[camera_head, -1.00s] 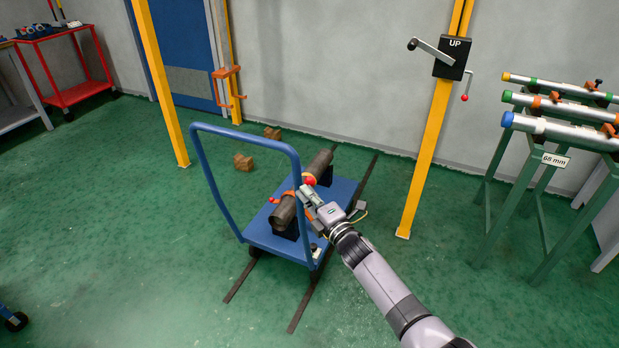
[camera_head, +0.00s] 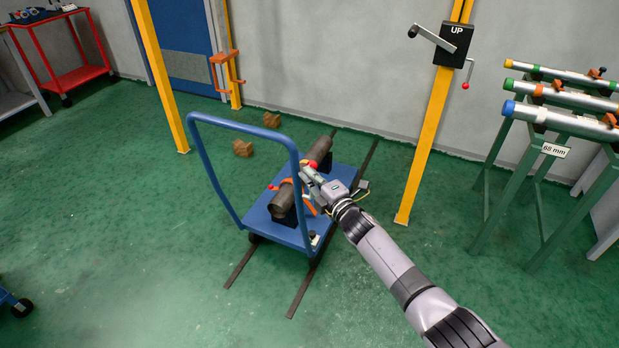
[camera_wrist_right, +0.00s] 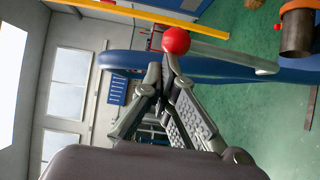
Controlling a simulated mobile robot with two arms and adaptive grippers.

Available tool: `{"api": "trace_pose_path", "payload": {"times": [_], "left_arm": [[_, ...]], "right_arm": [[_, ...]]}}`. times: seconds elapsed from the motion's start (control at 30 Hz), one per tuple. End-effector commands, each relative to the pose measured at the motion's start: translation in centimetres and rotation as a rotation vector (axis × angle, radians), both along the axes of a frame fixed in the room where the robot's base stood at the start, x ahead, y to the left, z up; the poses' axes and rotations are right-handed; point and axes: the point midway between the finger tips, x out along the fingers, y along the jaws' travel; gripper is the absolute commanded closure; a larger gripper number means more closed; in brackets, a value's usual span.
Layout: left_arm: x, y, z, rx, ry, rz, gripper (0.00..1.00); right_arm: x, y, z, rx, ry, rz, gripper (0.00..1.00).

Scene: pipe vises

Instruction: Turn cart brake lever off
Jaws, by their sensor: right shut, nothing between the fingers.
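The blue cart (camera_head: 338,182) stands on the floor with a tall bent handle. A lever with a red ball knob (camera_head: 312,164) shows above the cart beside my right gripper (camera_head: 305,172). In the right wrist view the red knob (camera_wrist_right: 176,40) sits on the end of a grey lever arm (camera_wrist_right: 235,58), just beyond my fingertips (camera_wrist_right: 163,72). The right fingers come together at the tips with nothing between them. Whether they touch the knob I cannot tell. The lever's base is hidden in the head view. My left gripper is not in view.
Dark rails (camera_head: 302,291) run under the cart. A yellow post (camera_head: 420,160) carries a crank box marked UP (camera_head: 455,42). Green pipe stands (camera_head: 519,180) are at right.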

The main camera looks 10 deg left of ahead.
Motion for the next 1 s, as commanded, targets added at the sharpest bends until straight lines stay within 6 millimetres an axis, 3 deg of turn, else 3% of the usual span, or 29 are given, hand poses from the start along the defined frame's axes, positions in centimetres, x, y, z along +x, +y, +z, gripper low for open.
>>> {"api": "trace_pose_path", "payload": {"times": [0.63, 1.0], "left_arm": [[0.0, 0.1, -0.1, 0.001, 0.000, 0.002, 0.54], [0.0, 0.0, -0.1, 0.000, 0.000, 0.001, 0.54]], "right_arm": [[0.1, -0.6, 0.3, -0.001, -0.004, -0.005, 1.00], [-3.1, -2.9, 0.2, -0.001, -0.003, -0.003, 1.00]]}}
